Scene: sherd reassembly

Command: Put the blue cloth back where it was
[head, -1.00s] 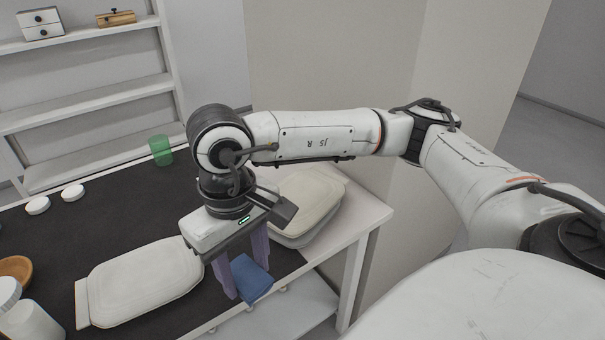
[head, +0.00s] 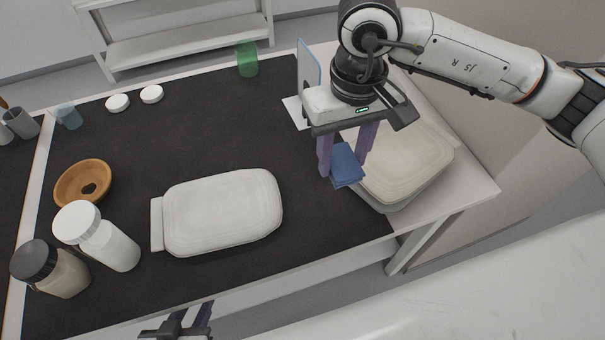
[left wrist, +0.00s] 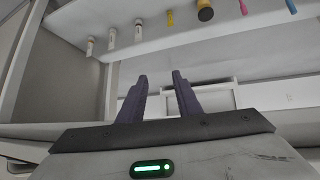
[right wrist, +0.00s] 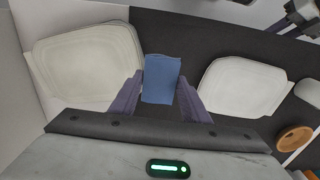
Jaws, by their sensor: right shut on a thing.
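The blue cloth (head: 347,168) is a small folded pad between the fingers of my right gripper (head: 342,160). The right gripper is shut on it and points down, beside the left edge of the pale lidded container at right. The cloth also shows between the fingertips in the right wrist view (right wrist: 161,80). Whether it touches the mat below is hard to tell. My left gripper (head: 190,312) shows at the bottom of the head view, below the table's front edge. In the left wrist view (left wrist: 160,78) its fingers stand apart with nothing between them.
A pale flat container (head: 222,212) lies mid-mat; another pale container (head: 405,165) sits at right. A green cup (head: 247,60) is behind. The dark mat (head: 210,130) has free room.

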